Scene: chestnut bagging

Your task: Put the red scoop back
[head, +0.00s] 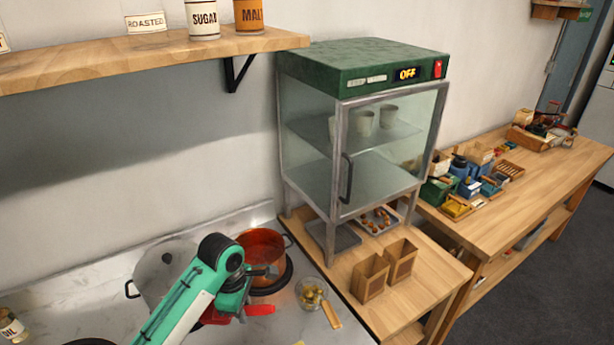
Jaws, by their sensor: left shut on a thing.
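My left gripper (240,300) is at the lower middle, over the steel counter and just in front of the orange-red pot (262,246). It is shut on the red scoop (261,309). One red end of the scoop sticks out to the right of the gripper and more red shows below my arm. The rest of the scoop is hidden by my gripper and arm, as are the fingertips. My right gripper is not in view.
A glass bowl (309,292) with chestnuts and a wooden-handled tool stands right of the gripper. Two brown paper bags (370,278) and a tray of chestnuts (377,220) sit by the glass warming cabinet (365,140), marked OFF. A wooden shelf (120,62) overhangs the upper left.

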